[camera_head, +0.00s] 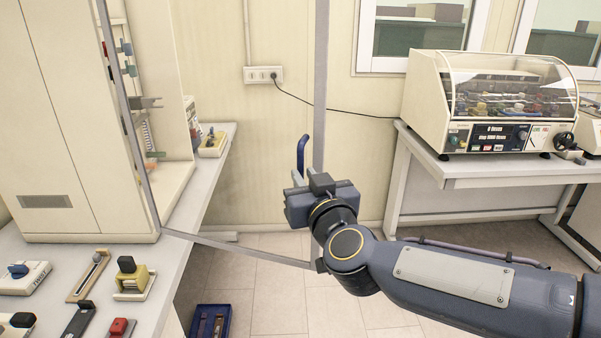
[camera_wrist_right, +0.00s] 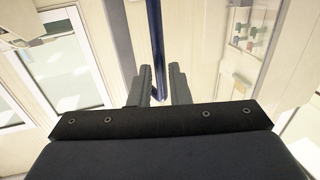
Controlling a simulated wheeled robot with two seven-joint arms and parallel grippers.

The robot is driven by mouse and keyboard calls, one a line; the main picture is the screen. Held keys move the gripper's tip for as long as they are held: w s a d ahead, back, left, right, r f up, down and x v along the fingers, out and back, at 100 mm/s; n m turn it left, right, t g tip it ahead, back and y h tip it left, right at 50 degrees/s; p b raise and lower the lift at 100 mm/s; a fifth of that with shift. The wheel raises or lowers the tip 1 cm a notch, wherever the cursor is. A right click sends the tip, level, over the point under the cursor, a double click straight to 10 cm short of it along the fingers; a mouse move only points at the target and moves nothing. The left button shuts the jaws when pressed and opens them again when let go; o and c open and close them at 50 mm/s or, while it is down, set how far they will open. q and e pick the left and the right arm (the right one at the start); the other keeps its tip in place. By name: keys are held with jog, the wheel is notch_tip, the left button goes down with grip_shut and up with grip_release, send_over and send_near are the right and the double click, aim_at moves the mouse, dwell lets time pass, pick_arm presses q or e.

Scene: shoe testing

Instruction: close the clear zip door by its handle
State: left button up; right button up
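The clear door stands swung out from the cream cabinet (camera_head: 50,110), its thin grey frame (camera_head: 320,90) upright in the head view. Its dark blue handle (camera_head: 301,155) is on the frame's free edge; it also shows in the right wrist view (camera_wrist_right: 157,40). My right gripper (camera_head: 311,180) is at the handle's lower end. In the right wrist view its two fingers (camera_wrist_right: 162,85) are apart, with the handle between them and narrow gaps visible. Whether either finger touches the handle is unclear. My left gripper is not in view.
The cabinet stands on a white table (camera_head: 195,205) with several small testers in front. A clear-lidded machine (camera_head: 447,105) sits on another table (camera_head: 470,172) at right. A blue box (camera_head: 211,320) is on the floor. Tiled floor (camera_head: 280,290) lies open under the door.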

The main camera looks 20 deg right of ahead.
aim_at(302, 172)
jog(key=shift+w, duration=1.85)
grip_shut()
